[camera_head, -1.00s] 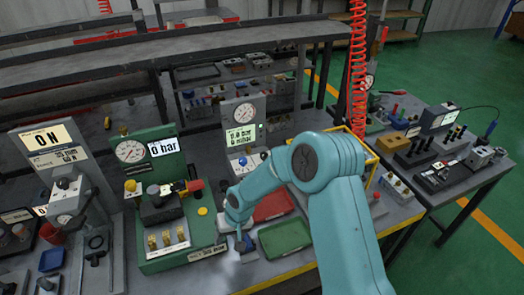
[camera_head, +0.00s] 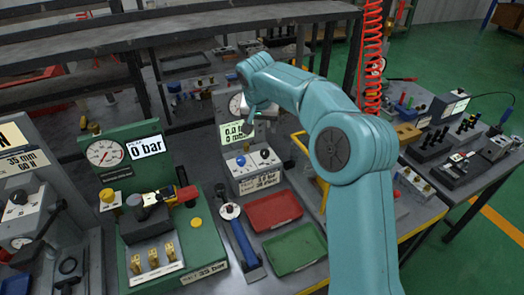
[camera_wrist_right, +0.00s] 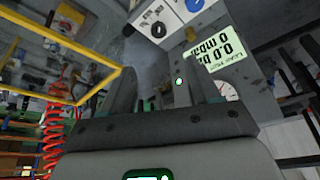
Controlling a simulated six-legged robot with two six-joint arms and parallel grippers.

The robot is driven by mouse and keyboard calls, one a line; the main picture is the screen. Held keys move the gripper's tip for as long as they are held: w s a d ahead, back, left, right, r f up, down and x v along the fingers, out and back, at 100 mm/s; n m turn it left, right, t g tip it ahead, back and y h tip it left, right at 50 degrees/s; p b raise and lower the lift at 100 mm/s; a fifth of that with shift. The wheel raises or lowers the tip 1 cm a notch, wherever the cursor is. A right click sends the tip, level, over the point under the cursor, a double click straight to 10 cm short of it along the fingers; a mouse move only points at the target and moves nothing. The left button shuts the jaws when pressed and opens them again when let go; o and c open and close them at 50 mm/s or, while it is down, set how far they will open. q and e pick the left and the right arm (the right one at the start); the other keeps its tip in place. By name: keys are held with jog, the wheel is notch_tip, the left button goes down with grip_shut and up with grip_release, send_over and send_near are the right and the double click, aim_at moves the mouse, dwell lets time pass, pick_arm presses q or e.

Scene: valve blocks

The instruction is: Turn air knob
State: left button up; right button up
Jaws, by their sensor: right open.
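A grey valve unit stands mid-bench with a round gauge, a green display (camera_head: 237,133) and a sloped knob panel (camera_head: 252,172). The panel carries a blue knob (camera_head: 240,161) and a black knob (camera_head: 264,154). I cannot tell which one is the air knob. In the right wrist view, upside down, the black knob (camera_wrist_right: 158,30) and blue knob (camera_wrist_right: 193,5) show beyond the fingers. My right gripper (camera_head: 247,127) hangs in front of the display, above the panel. Its fingers (camera_wrist_right: 155,88) are open and empty. My left gripper is not in view.
A green gauge unit (camera_head: 106,153) reading 0 bar stands left. A red tray (camera_head: 274,211), a green tray (camera_head: 294,249) and a blue-handled tool (camera_head: 241,242) lie in front.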

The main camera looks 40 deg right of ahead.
aim_at(265, 152)
jog(key=p+x, duration=0.1)
jog(key=x, duration=0.9)
jog(key=p+x, duration=0.1)
jog(key=x, duration=0.4)
jog(key=shift+s+d+f+p, duration=0.1)
jog(key=shift+s+f+p, duration=0.05)
jog(key=shift+s+p, duration=0.15)
jog(key=shift+w+d+f, duration=0.3)
jog(key=shift+w+f, duration=0.05)
jog(key=shift+f, duration=0.2)
jog(key=shift+a+r, duration=0.1)
jog(key=shift+s, duration=0.15)
jog(key=shift+c, duration=1.2)
jog(key=c, duration=0.8)
